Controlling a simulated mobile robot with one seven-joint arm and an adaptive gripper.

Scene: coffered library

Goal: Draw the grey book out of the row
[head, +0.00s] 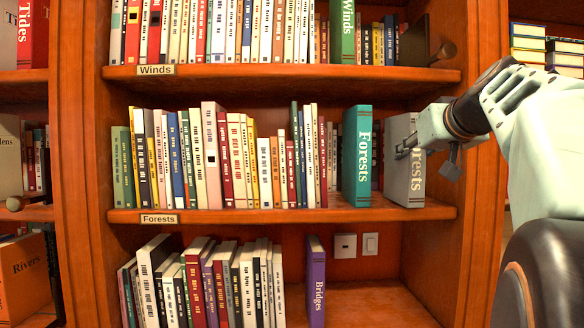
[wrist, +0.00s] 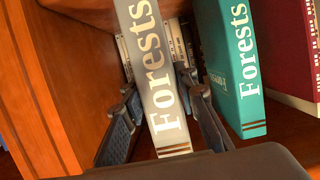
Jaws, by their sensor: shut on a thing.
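The grey book (head: 398,183), with white "Forests" lettering on its spine, stands upright near the right end of the middle shelf. It also shows in the wrist view (wrist: 150,60). My gripper (head: 427,150) reaches in from the right and is shut on it. In the wrist view my gripper (wrist: 163,115) has one finger on each side of the book. The teal "Forests" book (head: 357,165) stands to its left with a gap; in the wrist view it is on the right (wrist: 230,70), and one finger sits between the two books.
The shelf board (head: 290,215) carries a row of several thin books further left. The bookcase's right wall (head: 441,120) is close to the grey book. Below, the shelf's right part is bare.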

